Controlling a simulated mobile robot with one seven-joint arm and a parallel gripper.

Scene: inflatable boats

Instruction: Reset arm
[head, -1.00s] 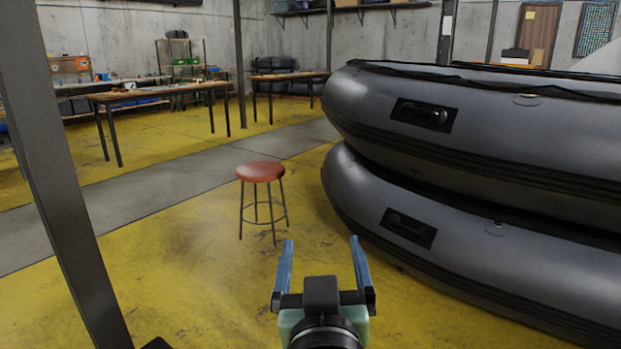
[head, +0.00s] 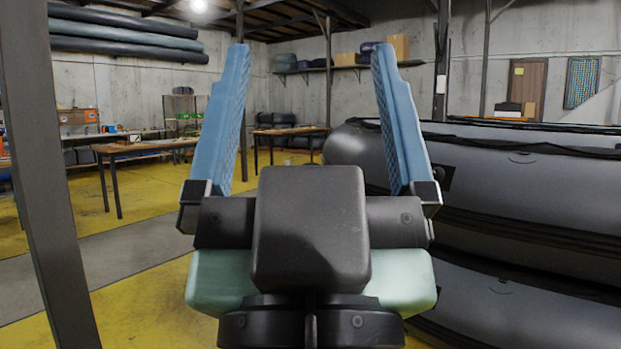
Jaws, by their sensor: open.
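My gripper (head: 308,62) is large in the middle of the head view, pointing up and away from me. Its two blue fingers stand wide apart with nothing between them. Its dark body and pale green wrist cover the lower middle of the view. The floor straight behind it is hidden, and the red stool is not visible.
Stacked grey inflatable boats (head: 540,190) fill the right side, close to my gripper. A dark metal post (head: 50,170) stands at the near left. Wooden tables (head: 150,147) stand farther back. Yellow floor (head: 150,310) is open at the lower left.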

